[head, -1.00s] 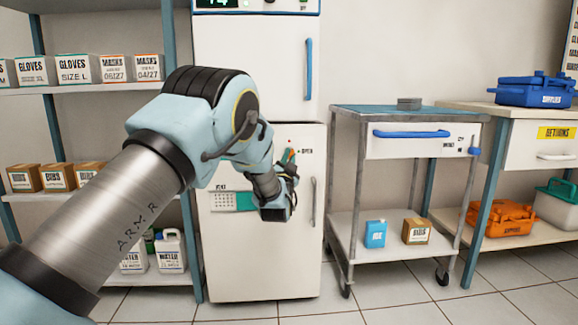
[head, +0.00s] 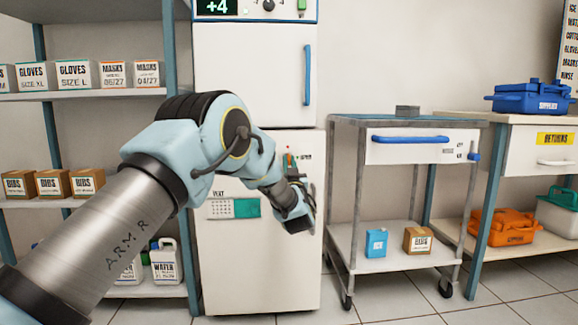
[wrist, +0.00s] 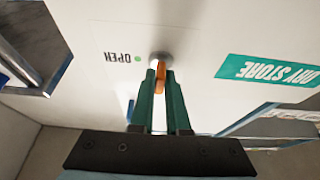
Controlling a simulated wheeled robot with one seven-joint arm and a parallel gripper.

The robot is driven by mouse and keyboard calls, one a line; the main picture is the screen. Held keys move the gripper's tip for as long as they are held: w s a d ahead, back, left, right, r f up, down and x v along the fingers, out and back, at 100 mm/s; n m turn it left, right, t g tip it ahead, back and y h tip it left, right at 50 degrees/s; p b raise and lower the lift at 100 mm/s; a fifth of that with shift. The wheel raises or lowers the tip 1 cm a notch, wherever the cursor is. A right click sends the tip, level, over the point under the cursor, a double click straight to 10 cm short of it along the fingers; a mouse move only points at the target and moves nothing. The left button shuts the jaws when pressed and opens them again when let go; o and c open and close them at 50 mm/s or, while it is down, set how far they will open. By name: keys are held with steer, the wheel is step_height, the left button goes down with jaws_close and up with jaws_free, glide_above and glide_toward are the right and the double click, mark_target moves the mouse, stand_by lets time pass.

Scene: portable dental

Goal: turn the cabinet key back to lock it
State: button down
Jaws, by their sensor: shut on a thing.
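The cabinet (head: 225,265) is the white lower unit, and its door looks closed. Its orange key (wrist: 160,80) stands in a round metal lock (wrist: 160,57) in the wrist view. My gripper (wrist: 160,84) is shut on the key, with a green finger on each side of it. In the head view, my gripper (head: 288,163) is at the upper right of the door, and the key there is too small to make out well. An OPEN label (wrist: 118,57) with a green dot (wrist: 138,59) is left of the lock in the wrist view.
A door handle (head: 312,190) is close to my wrist on the right. A teal DRY STORE sign (wrist: 268,72) is on the door. Shelving with boxes (head: 88,182) stands left. A steel cart (head: 340,240) stands right, with a floor gap between it and the cabinet.

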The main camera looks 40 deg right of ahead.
stand_by(0.4)
steer(key=c, duration=0.9)
jaws_free()
steer(key=p+v, duration=0.2)
steer(key=v, duration=0.9)
steer(key=shift+p, duration=0.35)
